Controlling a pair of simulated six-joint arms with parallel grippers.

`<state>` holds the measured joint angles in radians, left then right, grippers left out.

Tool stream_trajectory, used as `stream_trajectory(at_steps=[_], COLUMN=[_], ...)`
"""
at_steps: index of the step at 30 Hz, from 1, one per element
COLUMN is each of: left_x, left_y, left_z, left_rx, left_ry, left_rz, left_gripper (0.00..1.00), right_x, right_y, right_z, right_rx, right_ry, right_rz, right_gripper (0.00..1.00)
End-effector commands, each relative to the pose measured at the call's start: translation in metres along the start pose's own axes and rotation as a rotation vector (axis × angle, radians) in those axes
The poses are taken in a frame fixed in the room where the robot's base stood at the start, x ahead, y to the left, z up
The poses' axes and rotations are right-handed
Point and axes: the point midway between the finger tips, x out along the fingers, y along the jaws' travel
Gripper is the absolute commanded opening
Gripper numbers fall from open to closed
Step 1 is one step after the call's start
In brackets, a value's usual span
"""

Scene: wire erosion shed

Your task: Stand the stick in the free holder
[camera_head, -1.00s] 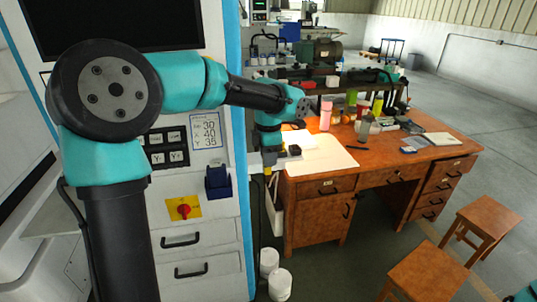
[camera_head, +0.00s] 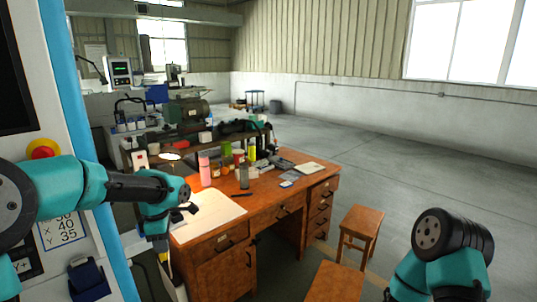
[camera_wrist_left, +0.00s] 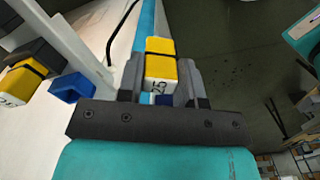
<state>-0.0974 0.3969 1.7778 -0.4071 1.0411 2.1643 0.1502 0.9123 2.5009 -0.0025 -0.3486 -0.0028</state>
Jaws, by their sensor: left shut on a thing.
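My left gripper (camera_wrist_left: 160,92) is shut on a stick (camera_wrist_left: 162,62), a yellow block with a black band and a white end marked 25. In the head view the left gripper (camera_head: 160,245) points down, left of the desk, with a little yellow of the stick below it. A second yellow block with a black band and white end (camera_wrist_left: 20,82) shows at the left of the left wrist view, near a blue piece (camera_wrist_left: 72,88). I cannot tell whether these belong to a holder. A dark blue holder-like box (camera_head: 87,280) is on the machine front. My right gripper is out of view.
The wooden desk (camera_head: 262,208) carries a pink bottle (camera_head: 204,168), cups and tools at its back, and a pale sheet (camera_head: 207,214) at its left. The white machine with a blue edge (camera_head: 88,140) borders the left.

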Motion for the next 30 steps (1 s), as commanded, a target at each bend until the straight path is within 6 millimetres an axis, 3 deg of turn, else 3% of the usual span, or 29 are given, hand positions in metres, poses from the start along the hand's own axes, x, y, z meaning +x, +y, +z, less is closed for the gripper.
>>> stream_trajectory(at_steps=[15, 30], left_x=[0.123, 0.260], left_y=[0.041, 0.049], left_z=[0.050, 0.100], left_rx=[0.767, 1.578], left_ry=[-0.001, -0.003], left_rz=[-0.004, -0.004], left_gripper=[0.10, 0.10], right_x=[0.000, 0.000], right_y=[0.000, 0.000], right_z=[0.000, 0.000], right_rx=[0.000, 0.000], right_ry=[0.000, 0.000], right_rz=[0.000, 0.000], right_gripper=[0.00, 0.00])
